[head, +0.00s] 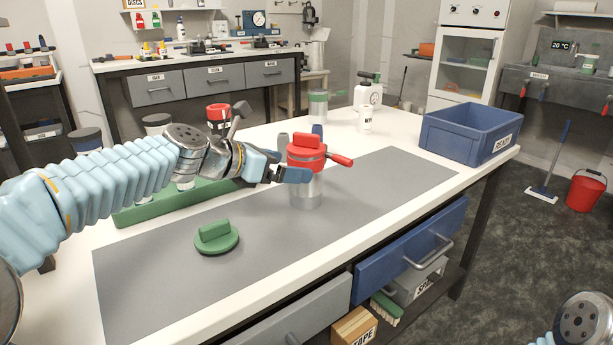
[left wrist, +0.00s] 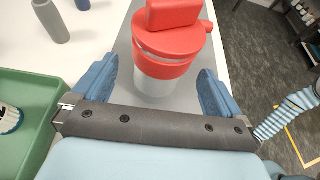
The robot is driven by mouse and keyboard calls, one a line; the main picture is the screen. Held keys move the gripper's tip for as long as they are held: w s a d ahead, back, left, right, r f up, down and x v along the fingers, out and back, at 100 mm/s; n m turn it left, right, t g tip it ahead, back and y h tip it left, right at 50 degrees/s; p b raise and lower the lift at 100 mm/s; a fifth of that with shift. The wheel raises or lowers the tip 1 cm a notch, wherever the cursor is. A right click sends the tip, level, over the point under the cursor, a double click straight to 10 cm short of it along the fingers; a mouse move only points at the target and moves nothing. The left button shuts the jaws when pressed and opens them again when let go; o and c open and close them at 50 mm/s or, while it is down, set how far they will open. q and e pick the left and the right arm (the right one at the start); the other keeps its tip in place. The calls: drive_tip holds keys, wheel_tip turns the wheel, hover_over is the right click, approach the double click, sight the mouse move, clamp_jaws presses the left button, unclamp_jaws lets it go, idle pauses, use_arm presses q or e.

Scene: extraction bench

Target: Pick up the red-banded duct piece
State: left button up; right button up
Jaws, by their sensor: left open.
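The red-banded duct piece (head: 306,192) stands upright on the grey mat near the middle of the bench. It has a clear grey body, a red band, a red top with a raised grip and a red handle at the right. My left gripper (head: 286,168) is open at its left side. In the left wrist view, the duct piece (left wrist: 168,68) stands between the two spread blue fingers of the left gripper (left wrist: 155,78). I see a gap at each side. One finger hides part of the body in the head view. My right gripper is out of sight.
A green lid-like piece (head: 217,238) lies on the mat (head: 150,280). A green tray (head: 135,213) is behind my left arm. Grey and blue cylinders (head: 283,141) stand behind the duct piece. A blue crate (head: 470,133) is at back right. The mat's right part is clear.

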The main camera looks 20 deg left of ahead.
use_arm(q)
drive_tip(key=x, duration=0.6)
drive_tip(key=shift+d+f, duration=0.1)
drive_tip(key=shift+f, duration=0.25)
drive_tip(key=shift+s, duration=0.1)
drive_tip(key=shift+c, duration=0.2)
drive_tip(key=c, duration=0.9)
drive_tip(key=shift+c, duration=0.8)
drive_tip(key=shift+r, duration=0.15)
